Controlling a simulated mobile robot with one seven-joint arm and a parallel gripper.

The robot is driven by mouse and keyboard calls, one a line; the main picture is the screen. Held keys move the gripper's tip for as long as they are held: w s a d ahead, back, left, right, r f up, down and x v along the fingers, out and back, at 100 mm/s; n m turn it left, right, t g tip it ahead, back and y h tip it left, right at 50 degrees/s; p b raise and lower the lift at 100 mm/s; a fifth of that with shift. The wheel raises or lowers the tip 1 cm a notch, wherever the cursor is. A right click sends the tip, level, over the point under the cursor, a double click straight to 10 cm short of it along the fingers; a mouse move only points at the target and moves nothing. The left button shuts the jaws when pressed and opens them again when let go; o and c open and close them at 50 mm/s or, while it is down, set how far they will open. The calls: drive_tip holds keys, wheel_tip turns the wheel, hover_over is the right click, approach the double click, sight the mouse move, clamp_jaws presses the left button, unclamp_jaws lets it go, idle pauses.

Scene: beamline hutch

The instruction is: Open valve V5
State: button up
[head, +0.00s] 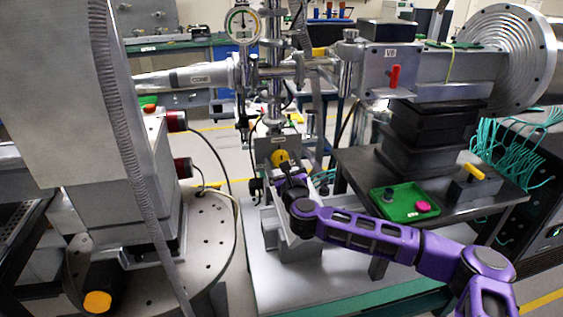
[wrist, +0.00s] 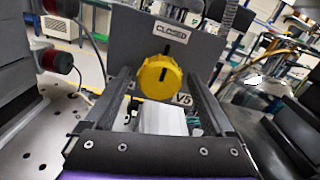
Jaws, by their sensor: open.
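Valve V5 is a yellow ribbed knob (wrist: 159,82) with a dark slot mark standing near upright, on a grey box (wrist: 128,40). A plate above it reads CLOSED (wrist: 171,31), and a V5 label shows below right of the knob. In the head view the same yellow knob (head: 281,158) sits below the vertical pipe, partly behind my gripper. My gripper (wrist: 159,84) is open, with one dark finger on each side of the knob. I cannot tell from these views whether the fingers touch it.
A green tray (head: 391,212) with a pink piece and a grey block with a yellow handle (head: 477,172) lie on the dark table at right. A valve box with a red handle (head: 394,77) stands above. A large grey housing (head: 62,90) fills the left. A pressure gauge (head: 242,24) is above.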

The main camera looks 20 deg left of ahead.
drive_tip(key=shift+c, duration=0.3)
drive_tip(key=c, duration=1.3)
drive_tip(key=n, duration=0.5)
drive_tip(key=shift+r+n+b, duration=0.1)
drive_tip(key=shift+n+b, duration=0.25)
drive_tip(key=shift+n, duration=0.05)
drive_tip(key=n+b, duration=0.1)
drive_tip(key=n, duration=0.5)
drive_tip(key=shift+d+b, duration=0.1)
drive_tip(key=shift+b, duration=0.3)
drive_tip(key=n+b, duration=0.3)
drive_tip(key=n, duration=0.3)
drive_tip(key=shift+r+n, duration=0.1)
drive_tip(key=shift+n, duration=0.2)
drive_tip(key=n, duration=0.5)
drive_tip(key=shift+r, duration=0.15)
drive_tip(key=shift+n, duration=0.4)
